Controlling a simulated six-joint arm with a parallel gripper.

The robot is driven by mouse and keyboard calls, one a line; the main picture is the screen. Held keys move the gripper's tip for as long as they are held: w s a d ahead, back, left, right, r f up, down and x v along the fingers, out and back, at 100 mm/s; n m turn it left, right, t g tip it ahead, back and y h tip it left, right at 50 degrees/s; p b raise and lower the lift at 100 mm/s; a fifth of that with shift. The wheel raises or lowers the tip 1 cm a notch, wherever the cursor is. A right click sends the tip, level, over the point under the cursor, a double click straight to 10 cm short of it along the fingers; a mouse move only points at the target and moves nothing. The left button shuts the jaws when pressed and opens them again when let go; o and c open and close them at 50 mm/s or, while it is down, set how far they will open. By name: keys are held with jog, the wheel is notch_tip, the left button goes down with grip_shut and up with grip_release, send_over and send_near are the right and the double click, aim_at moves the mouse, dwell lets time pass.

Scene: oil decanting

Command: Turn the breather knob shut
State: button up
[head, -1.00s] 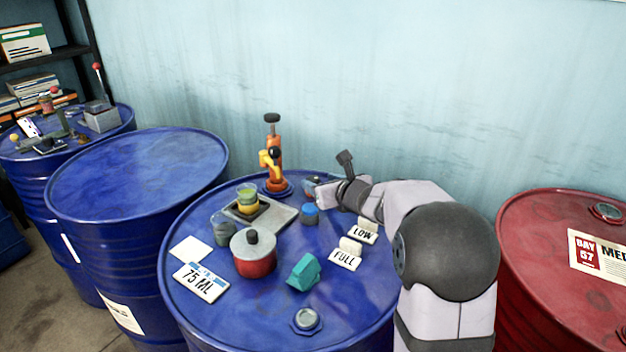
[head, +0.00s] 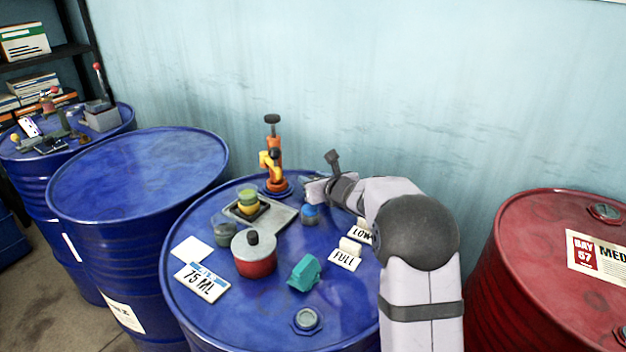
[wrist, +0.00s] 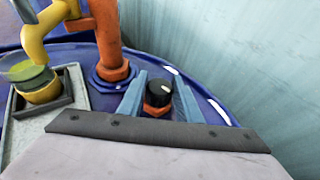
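The breather knob (wrist: 159,91) is black with a pale pointer mark, on an orange-red base, in the wrist view. It stands near the far rim of the blue drum (head: 345,300). My gripper (wrist: 159,98) is open, with one blue-grey finger on each side of the knob; small gaps seem to show, and I cannot tell whether either finger touches it. In the head view my gripper (head: 312,188) is low over the back of the drum, right of the orange pump, and hides the knob.
The orange pump (head: 273,165) with its yellow spout stands just left of my gripper. The wall is close behind.

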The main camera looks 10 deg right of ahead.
jog(key=c, duration=0.4)
jog(key=shift+c, duration=0.2)
jog(key=shift+r+p, duration=0.15)
jog(key=shift+p, duration=0.3)
jog(key=n+y+p, duration=0.1)
jog(key=y+p, duration=0.1)
jog(key=p, duration=0.1)
jog(key=shift+d+r+n+g, duration=0.1)
jog(key=shift+r+n+g, duration=0.05)
jog(key=shift+n+g, duration=0.2)
jog(key=n+y+p, duration=0.1)
jog(key=p, duration=0.1)
jog(key=shift+n+g+p, duration=0.25)
jog(key=shift+g+p, duration=0.1)
jog(key=n+y+p, duration=0.1)
jog(key=n+g+y, duration=0.1)
jog(key=n+g+y+p, duration=0.1)
jog(key=shift+f+y+p, duration=0.25)
jog(key=shift+y+p, duration=0.05)
jog(key=shift+y, duration=0.1)
jog(key=shift+n+g+y, duration=0.5)
jog(key=shift+n+g, duration=0.1)
jog(key=shift+n, duration=0.2)
jog(key=shift+f+n+g, duration=0.1)
jog(key=shift+n+g, duration=0.2)
jog(key=shift+g, duration=0.1)
jog(key=shift+n+g+y, duration=0.3)
jog(key=shift+n+y, duration=0.1)
jog(key=shift+y, duration=0.1)
